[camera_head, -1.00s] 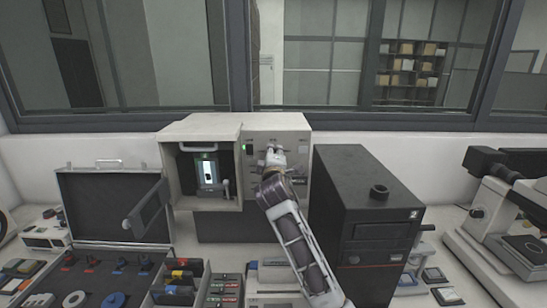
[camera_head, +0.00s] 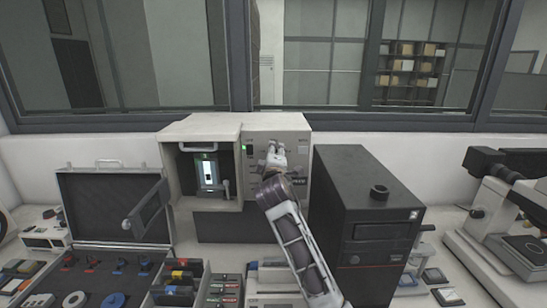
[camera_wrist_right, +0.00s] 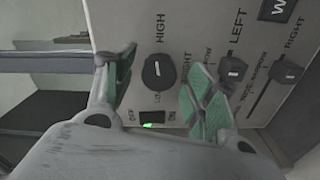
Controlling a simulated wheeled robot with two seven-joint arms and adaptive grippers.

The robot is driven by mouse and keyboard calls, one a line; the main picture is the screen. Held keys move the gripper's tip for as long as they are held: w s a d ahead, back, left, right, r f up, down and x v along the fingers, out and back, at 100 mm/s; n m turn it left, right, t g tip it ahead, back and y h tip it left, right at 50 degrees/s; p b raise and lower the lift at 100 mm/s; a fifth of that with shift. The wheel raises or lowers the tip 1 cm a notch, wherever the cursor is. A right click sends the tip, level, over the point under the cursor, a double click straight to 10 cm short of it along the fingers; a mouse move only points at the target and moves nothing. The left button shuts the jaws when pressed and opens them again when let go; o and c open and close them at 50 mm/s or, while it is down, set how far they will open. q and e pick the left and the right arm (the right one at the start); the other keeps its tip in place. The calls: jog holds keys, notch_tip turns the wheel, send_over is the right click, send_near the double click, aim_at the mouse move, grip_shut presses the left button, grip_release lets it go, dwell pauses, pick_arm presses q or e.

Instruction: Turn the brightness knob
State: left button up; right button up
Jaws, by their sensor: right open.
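The brightness knob (camera_wrist_right: 158,70) is a round black dial with a white pointer mark, set on the pale front panel (camera_wrist_right: 120,18) with HIGH printed above it. In the right wrist view it shows between the two green-padded fingers of my right gripper (camera_wrist_right: 165,82), which is open. I see no clear contact between fingers and knob. In the head view my right gripper (camera_head: 276,152) is in front of the panel of the white press unit (camera_head: 223,129) and hides the knob there. My left gripper is not in view.
A lit green switch (camera_wrist_right: 152,120) sits just below the knob. A second dial (camera_wrist_right: 233,70) and a slider (camera_wrist_right: 272,82) are to its right. A black tower (camera_head: 368,215) stands close to the right of my arm. An open case (camera_head: 105,205) is at left.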

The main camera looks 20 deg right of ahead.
jog(key=shift+s, duration=0.1)
jog(key=v, duration=1.1)
jog(key=shift+s, duration=0.35)
jog(key=shift+a, duration=0.2)
dwell(0.3)
